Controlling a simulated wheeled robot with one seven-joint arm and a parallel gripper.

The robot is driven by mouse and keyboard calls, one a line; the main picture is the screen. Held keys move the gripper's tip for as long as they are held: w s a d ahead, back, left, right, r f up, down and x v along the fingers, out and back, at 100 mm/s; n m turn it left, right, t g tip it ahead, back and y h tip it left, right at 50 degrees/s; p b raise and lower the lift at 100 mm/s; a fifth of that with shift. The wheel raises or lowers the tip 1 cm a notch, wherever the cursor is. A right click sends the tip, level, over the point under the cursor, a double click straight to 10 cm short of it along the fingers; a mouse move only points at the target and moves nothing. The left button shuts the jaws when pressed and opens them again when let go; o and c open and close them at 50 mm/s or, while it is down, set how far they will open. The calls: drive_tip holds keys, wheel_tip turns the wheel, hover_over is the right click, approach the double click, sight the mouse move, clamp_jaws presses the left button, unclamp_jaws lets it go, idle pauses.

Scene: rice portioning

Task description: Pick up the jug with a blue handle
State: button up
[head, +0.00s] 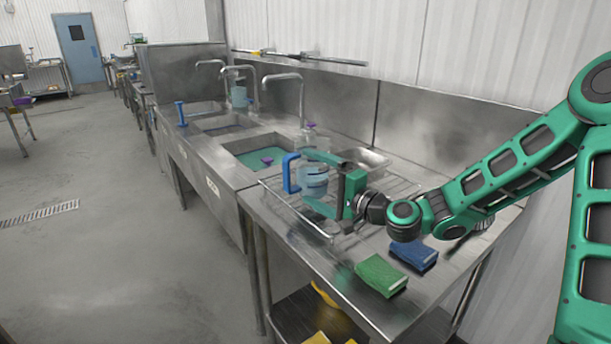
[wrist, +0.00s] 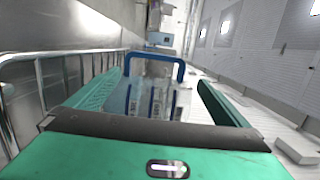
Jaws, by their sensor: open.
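The jug (head: 313,182) is clear with a blue handle (head: 291,173) on its left side. It stands on the wire rack by the sink counter in the head view. My gripper (head: 318,183) is green and open, with its fingers on either side of the jug. In the wrist view the clear jug (wrist: 153,98) sits between my two spread fingers, and its blue handle (wrist: 154,57) shows beyond its body. I cannot tell whether either finger touches the jug.
The wire rack (head: 275,184) surrounds the jug. A green sponge (head: 381,275) and a blue sponge (head: 413,252) lie on the steel counter in front. A metal pan (head: 366,158) stands behind my gripper. The sink basin (head: 262,150) is to the left, with a steel backsplash (head: 425,135) behind.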

sight(294, 158)
drive_tip(key=shift+f, duration=0.65)
drive_tip(key=shift+x, duration=3.65)
drive_tip(key=shift+r, duration=0.1)
drive_tip(key=c, duration=1.5)
drive_tip(key=shift+r, duration=0.15)
drive_tip(key=shift+r, duration=1.9)
drive_tip(key=shift+s+a+r, duration=1.15)
drive_tip(key=shift+s, duration=0.35)
drive_tip(key=shift+s+a+r, duration=1.1)
drive_tip(key=shift+s+a, duration=0.05)
drive_tip(key=shift+s, duration=0.4)
drive_tip(key=shift+s+a+r, duration=1.15)
drive_tip(key=shift+s, duration=0.35)
